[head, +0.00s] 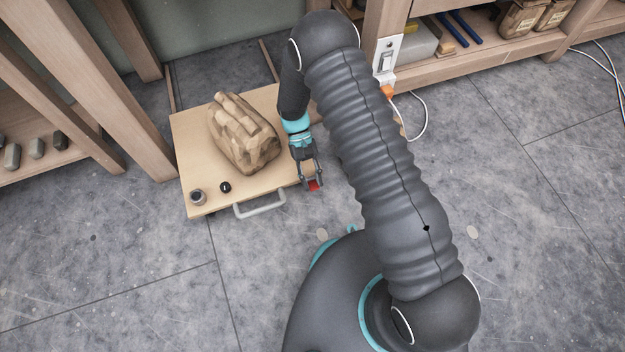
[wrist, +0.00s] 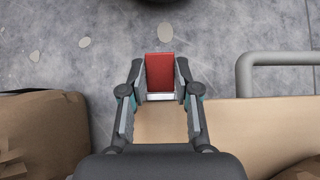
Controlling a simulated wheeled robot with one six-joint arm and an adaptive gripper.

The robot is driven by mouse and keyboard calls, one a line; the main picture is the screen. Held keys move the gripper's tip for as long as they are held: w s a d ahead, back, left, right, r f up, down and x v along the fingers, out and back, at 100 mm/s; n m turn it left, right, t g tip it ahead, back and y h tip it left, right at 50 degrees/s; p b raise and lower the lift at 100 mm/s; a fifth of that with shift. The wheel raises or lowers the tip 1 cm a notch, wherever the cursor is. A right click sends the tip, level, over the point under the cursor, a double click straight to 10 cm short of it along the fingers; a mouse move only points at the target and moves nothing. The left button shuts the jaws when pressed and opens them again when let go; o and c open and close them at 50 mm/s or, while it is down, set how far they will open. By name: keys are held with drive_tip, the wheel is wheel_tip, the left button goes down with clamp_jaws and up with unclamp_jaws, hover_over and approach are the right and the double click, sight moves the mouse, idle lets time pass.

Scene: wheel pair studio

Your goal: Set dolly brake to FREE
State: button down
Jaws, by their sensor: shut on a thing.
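The dolly (head: 232,207) is a low wooden board on the floor with a grey handle (head: 260,205) at its front edge. A red brake lever (head: 314,186) sits at the dolly's front right corner. My gripper (head: 307,180) is at that corner, its fingers closed on the red lever. In the wrist view the red lever (wrist: 160,72) lies between the two fingertips of my gripper (wrist: 160,85), with a pale strip at its near edge. No FREE marking is readable in either view.
Wooden shelving (head: 480,50) stands behind right, with an orange plug (head: 387,91) and white cable. Open floor (head: 110,260) lies in front.

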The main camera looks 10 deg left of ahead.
idle(0.4)
drive_tip(key=c, duration=0.8)
unclamp_jaws()
drive_tip(key=shift+c, duration=0.2)
drive_tip(key=shift+w+r, duration=0.1)
drive_tip(key=v, duration=1.1)
drive_tip(key=shift+w+a+r, duration=0.15)
drive_tip(key=shift+w, duration=0.25)
